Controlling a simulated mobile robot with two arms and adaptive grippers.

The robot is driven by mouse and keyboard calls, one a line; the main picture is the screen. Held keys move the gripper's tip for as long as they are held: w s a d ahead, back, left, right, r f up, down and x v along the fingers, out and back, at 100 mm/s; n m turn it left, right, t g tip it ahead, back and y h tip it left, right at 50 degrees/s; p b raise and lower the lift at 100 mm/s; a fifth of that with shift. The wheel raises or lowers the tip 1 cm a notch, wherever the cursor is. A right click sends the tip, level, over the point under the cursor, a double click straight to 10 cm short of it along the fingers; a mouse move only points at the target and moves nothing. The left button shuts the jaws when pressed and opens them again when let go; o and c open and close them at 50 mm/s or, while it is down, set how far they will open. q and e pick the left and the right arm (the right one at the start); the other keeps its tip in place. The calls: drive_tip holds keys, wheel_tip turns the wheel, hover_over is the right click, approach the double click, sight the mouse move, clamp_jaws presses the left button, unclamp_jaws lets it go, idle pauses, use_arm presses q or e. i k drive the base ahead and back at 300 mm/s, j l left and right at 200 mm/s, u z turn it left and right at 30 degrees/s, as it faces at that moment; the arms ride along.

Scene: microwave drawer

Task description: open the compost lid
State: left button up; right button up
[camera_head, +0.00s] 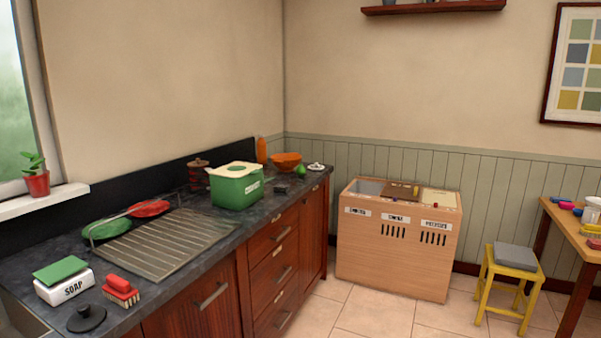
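A green box (240,192) with a small white label stands on the dark counter near the corner; the label is too small to read clearly. On the floor, a wooden bin (393,256) has several labelled sections; the left one looks open, the middle has a brown cover (401,189) and the right a cream cover (438,198). I cannot tell which label says compost. Neither of my grippers is in view.
The counter (222,222) runs along the left wall above wooden drawers, with a ribbed drying rack (165,245), a soap box (64,285) and an orange bowl (286,160). A yellow stool (509,290) and a table (573,222) stand right. Tiled floor (365,312) is clear in front.

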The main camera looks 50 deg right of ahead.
sight(235, 169)
drive_tip(key=z, duration=1.4)
drive_tip(key=i+l, duration=0.7)
drive_tip(key=i+l+u, duration=0.1)
drive_tip(key=i+l, duration=0.6)
drive_tip(key=l, duration=0.15)
